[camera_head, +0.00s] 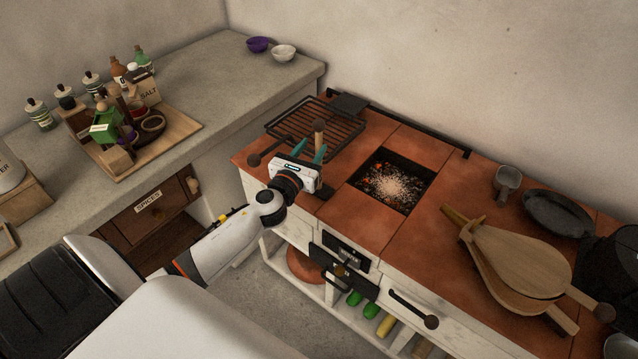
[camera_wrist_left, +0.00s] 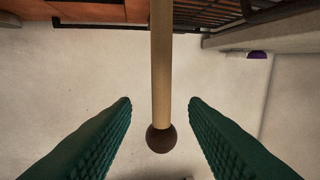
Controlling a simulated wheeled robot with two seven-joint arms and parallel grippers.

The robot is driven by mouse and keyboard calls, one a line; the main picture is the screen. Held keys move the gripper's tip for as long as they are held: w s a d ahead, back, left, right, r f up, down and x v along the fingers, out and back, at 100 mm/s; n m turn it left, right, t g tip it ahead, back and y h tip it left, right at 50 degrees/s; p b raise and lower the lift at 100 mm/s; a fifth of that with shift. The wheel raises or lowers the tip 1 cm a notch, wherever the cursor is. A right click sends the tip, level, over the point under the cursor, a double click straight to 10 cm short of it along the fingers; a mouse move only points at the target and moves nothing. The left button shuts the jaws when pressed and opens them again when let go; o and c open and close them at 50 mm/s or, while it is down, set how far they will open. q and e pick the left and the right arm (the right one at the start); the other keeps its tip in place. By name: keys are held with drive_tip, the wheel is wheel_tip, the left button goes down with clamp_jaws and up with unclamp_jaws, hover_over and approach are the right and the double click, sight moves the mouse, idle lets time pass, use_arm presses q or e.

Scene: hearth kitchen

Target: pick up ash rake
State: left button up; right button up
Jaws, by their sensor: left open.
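The ash rake appears to be the tool with a pale wooden handle (camera_head: 319,137) standing up beside my left gripper, over the front of the terracotta stove top. In the left wrist view its handle (camera_wrist_left: 161,70) runs down from the top edge to a dark brown ball end (camera_wrist_left: 161,139). My left gripper (camera_head: 309,150) is open, with its teal fingers pointing up and away from me. In the left wrist view the handle lies between the two fingers, with a gap on each side. The rake's lower end is mostly hidden behind my gripper. My right gripper is not in view.
A black grill rack (camera_head: 315,128) lies just behind the gripper. A square ash pit (camera_head: 405,170) with embers is to the right. Wooden bellows (camera_head: 520,262), a grey mug (camera_head: 507,180) and a dark pan lie further right. A spice tray (camera_head: 185,127) stands on the left counter.

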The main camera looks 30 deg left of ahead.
sight(317, 141)
use_arm(q)
drive_tip(key=w, duration=0.3)
drive_tip(key=w+a, duration=0.1)
drive_tip(key=w, duration=0.1)
drive_tip(key=shift+s, duration=0.1)
clamp_jaws()
